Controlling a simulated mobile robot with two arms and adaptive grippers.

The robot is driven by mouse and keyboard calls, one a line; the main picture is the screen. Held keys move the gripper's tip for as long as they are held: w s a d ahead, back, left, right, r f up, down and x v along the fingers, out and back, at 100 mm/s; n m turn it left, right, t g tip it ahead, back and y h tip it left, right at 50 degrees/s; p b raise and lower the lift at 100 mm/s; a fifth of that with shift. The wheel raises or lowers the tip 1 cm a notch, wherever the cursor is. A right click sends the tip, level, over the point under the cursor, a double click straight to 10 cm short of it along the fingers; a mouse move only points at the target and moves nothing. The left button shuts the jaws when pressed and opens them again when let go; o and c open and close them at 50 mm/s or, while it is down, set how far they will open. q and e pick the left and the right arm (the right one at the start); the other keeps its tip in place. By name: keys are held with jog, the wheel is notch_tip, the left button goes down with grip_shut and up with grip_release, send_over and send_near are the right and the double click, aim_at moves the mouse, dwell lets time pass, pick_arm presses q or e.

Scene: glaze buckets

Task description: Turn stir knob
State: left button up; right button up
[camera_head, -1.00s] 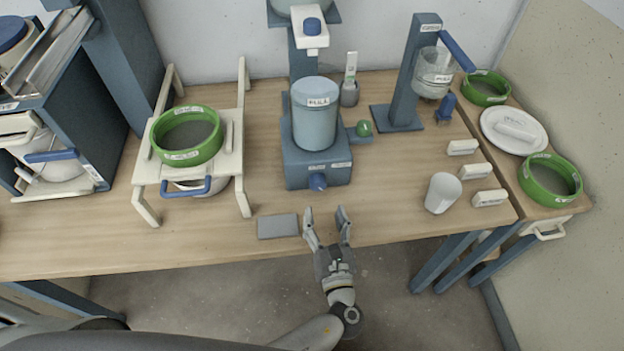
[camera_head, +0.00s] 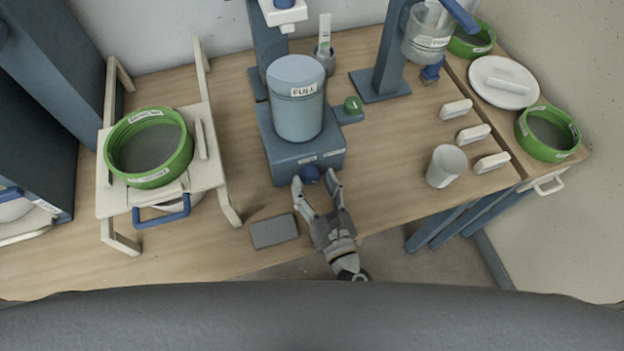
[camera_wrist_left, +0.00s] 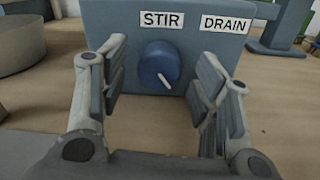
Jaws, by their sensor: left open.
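The stir knob (camera_head: 310,174) is a round blue knob on the front of a blue-grey base (camera_head: 306,157). In the left wrist view the knob (camera_wrist_left: 158,67) has a white pointer tilted down to the right, below a STIR label (camera_wrist_left: 161,19). A light blue bucket (camera_head: 297,105) labelled FULL stands on the base. My left gripper (camera_head: 315,183) is open, its fingers either side of the knob with gaps showing. In the left wrist view the fingers (camera_wrist_left: 158,85) are left and right of the knob, not closed on it. My right gripper is not in view.
A DRAIN label (camera_wrist_left: 226,23) is right of the knob. A grey flat block (camera_head: 274,231) lies left of my gripper. A white cup (camera_head: 446,166) stands to the right. A green-rimmed sieve (camera_head: 149,148) sits on a white stand at left.

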pick_arm(q)
jog(key=shift+c, duration=0.9)
jog(key=c, duration=0.9)
jog(key=shift+o, duration=0.2)
jog(key=shift+n, duration=0.4)
jog(key=n+b, duration=0.2)
jog(key=shift+f+n, duration=0.1)
jog(key=shift+n, duration=0.3)
jog(key=n+b, duration=0.3)
jog(key=n, duration=0.2)
jog(key=shift+a, duration=0.1)
jog(key=n+b, duration=0.3)
jog(key=n, duration=0.1)
jog(key=shift+n, duration=0.4)
jog(key=shift+n+b, duration=1.25)
jog(key=shift+n, duration=0.45)
